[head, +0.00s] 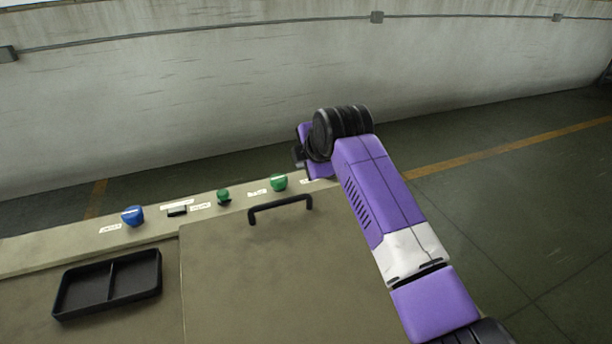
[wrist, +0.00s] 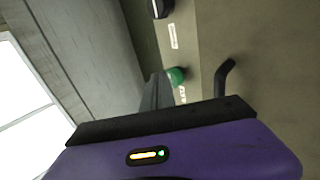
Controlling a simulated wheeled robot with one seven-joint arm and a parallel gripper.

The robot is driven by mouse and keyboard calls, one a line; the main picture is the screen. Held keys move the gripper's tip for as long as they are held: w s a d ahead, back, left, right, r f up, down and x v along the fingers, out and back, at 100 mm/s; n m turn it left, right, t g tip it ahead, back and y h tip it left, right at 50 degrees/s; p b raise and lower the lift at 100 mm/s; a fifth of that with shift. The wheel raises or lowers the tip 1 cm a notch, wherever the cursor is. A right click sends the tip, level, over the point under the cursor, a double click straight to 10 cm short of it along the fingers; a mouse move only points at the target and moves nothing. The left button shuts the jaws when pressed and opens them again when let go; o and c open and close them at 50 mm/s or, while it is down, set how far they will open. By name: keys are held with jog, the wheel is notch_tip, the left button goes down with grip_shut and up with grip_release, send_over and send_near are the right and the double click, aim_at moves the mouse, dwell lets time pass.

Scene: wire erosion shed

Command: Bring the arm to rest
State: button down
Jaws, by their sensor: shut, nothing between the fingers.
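My arm reaches up and away over the right side of a panel in the head view, with its wrist bent at the top. My gripper (wrist: 157,78) shows in the wrist view as dark fingers together beyond a purple housing, shut and empty. In the head view the fingers are mostly hidden behind the wrist. A green knob (wrist: 176,76) appears close beside the fingertips in the wrist view; I cannot tell whether they touch. The same view shows part of a black handle (wrist: 223,76) to the right.
A divided black tray (head: 109,283) lies at left. Open floor (head: 510,200) is at right.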

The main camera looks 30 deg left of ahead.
notch_tip(320, 180, up, 6)
jog(key=shift+w+d+f, duration=0.1)
jog(key=shift+w+f, duration=0.05)
